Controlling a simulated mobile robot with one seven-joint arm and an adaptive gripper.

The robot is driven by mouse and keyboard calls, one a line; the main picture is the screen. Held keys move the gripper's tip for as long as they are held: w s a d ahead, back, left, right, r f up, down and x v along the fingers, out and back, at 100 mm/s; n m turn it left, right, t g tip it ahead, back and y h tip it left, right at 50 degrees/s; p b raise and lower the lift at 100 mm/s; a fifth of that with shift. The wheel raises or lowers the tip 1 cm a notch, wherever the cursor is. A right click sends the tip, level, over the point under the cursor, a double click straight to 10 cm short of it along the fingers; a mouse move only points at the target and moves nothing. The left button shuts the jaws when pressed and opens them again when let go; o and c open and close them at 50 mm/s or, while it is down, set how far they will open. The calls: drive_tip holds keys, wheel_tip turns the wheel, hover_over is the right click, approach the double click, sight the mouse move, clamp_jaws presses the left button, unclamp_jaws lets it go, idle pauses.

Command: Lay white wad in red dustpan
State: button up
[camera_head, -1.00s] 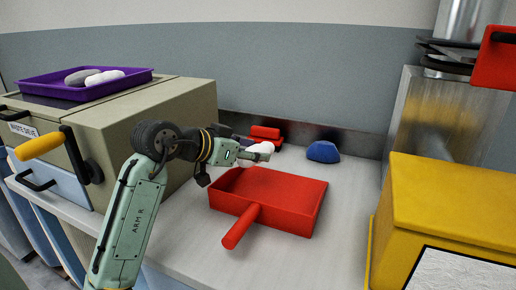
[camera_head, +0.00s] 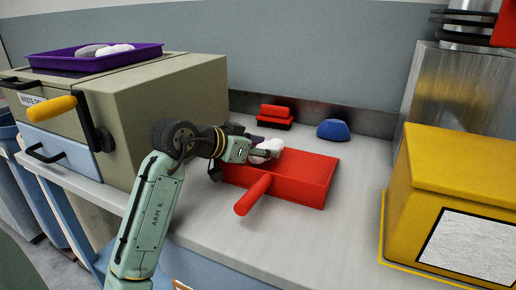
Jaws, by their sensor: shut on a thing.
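The red dustpan (camera_head: 308,178) lies on the pale worktop, its round handle pointing toward me and to the left. My gripper (camera_head: 272,153) is shut on a white wad (camera_head: 268,145), which bulges out around the fingers. The wad shows at the back left part of the dustpan, partly hidden by the gripper. I cannot tell whether it touches the pan. My gripper and wrist hide the pan's left back corner. Other wads, a grey one (camera_head: 90,50) and a white one (camera_head: 115,48), lie in the purple tray (camera_head: 60,64).
The purple tray stands on the beige waste sieve box (camera_head: 165,105) at left, which has a yellow-handled crank (camera_head: 52,107). A red brush (camera_head: 275,116) and a blue lump (camera_head: 333,130) lie behind the dustpan. A yellow box (camera_head: 455,185) stands at right. Worktop right of the pan is clear.

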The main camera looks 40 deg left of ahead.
drive_tip(key=shift+w, duration=0.1)
drive_tip(key=o, duration=1.2)
drive_tip(key=v, duration=1.2)
